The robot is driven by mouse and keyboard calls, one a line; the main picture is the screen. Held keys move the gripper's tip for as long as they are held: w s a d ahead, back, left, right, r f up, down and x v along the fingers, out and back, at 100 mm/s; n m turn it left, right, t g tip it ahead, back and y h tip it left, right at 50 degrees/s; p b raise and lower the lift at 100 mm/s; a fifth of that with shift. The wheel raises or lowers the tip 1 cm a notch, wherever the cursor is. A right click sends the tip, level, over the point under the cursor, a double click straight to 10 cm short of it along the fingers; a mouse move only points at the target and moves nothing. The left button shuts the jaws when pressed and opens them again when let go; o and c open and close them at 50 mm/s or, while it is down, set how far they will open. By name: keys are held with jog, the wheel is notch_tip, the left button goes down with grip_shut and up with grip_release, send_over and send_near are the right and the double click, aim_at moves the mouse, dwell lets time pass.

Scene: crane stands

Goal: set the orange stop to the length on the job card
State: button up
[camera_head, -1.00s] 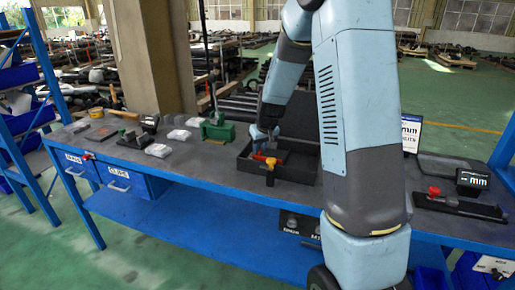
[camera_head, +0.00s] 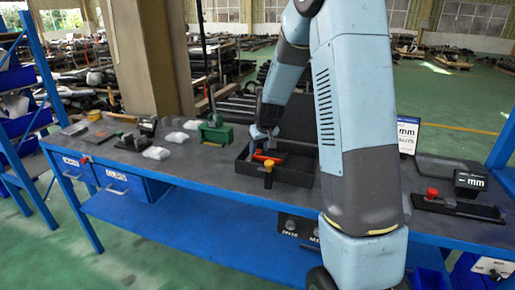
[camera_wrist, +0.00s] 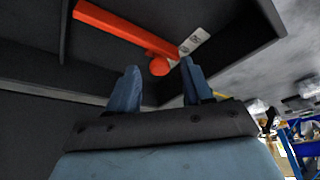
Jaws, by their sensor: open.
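An orange-red bar with a round knob (camera_wrist: 159,66) lies in a dark open tray (camera_wrist: 40,82) in the wrist view. A small white label (camera_wrist: 195,41) sits at its end. The head view shows the orange-red piece (camera_head: 262,158) in the tray (camera_head: 292,176), with a yellow-orange part (camera_head: 268,168) at the front wall. My gripper (camera_wrist: 160,84) is open and empty, its fingertips close to the knob, apart from it as far as I can tell. It also shows above the tray in the head view (camera_head: 262,133). A white card (camera_head: 407,136) reading "mm" stands right of my arm; its number is unreadable.
A dark fixture with a red knob (camera_head: 432,192) and a black display reading "mm" (camera_head: 470,182) stand at the bench's right. The tray walls rise close around my gripper.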

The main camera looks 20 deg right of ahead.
jog(key=v, duration=1.3)
jog(key=shift+s+r, duration=0.15)
jog(key=shift+r, duration=0.2)
jog(key=s+a+r, duration=0.1)
jog(key=s+r, duration=0.4)
jog(key=s, duration=0.4)
jog(key=s+a+r, duration=0.2)
jog(key=s+r, duration=0.2)
jog(key=s, duration=0.4)
jog(key=s+m+t, duration=0.1)
jog(key=s, duration=1.4)
jog(key=shift+s+r+m+h, duration=0.2)
jog(key=shift+s+m+h, duration=0.1)
jog(key=shift+s+m, duration=0.1)
